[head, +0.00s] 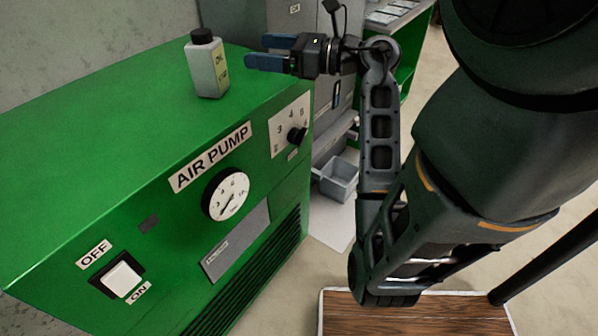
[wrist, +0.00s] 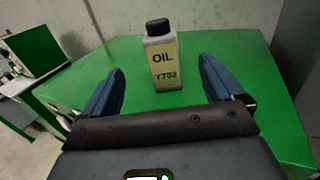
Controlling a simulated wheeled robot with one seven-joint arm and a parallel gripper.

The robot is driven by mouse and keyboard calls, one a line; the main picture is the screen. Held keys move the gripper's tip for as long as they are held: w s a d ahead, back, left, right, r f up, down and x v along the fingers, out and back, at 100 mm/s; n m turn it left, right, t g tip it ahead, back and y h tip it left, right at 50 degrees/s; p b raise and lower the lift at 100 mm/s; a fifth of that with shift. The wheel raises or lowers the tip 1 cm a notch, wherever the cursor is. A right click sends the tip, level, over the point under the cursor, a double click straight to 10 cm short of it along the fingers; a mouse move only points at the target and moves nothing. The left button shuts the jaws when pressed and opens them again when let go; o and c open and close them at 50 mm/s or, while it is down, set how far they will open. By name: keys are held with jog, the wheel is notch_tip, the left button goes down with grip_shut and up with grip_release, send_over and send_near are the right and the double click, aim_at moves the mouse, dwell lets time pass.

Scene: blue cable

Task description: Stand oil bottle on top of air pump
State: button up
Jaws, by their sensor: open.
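The oil bottle (head: 207,66) is a pale grey bottle with a black cap and a yellow label. It stands upright on the flat green top of the air pump (head: 110,110). My gripper (head: 257,52) is open, with its two blue fingers pointing left toward the bottle, a short gap to the bottle's right. In the wrist view the bottle (wrist: 164,58) stands ahead, centred between the open fingers (wrist: 160,85) and beyond their tips. Nothing is between the fingers. The pump's green top (wrist: 220,50) surrounds the bottle there.
The pump's front carries a dial (head: 226,196), a knob (head: 296,136) and a white switch (head: 122,279). A grey bin (head: 339,180) sits low to the pump's right. A grey cabinet stands behind my gripper. The pump's top is otherwise clear.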

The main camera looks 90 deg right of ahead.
jog(key=w+a+m+t+y, duration=0.2)
jog(key=a+m, duration=0.2)
jog(key=a, duration=0.4)
jog(key=w+a+f+m+t+y, duration=0.15)
jog(key=a+m, duration=0.25)
jog(key=a, duration=0.5)
jog(key=w+a+m+t+y, duration=0.1)
jog(key=a+m+t, duration=0.2)
jog(key=a, duration=0.5)
jog(key=s+a+f+m+g+h, duration=0.2)
jog(key=s+a+f+m+g, duration=0.7)
jog(key=m, duration=1.4)
jog(key=s+a+f, duration=0.3)
jog(key=s, duration=0.2)
jog(key=shift+s+a+f, duration=0.2)
jog(key=shift+s+a, duration=0.05)
jog(key=shift+a, duration=0.15)
jog(key=shift+g, duration=0.25)
jog(key=shift+r+p, duration=0.55)
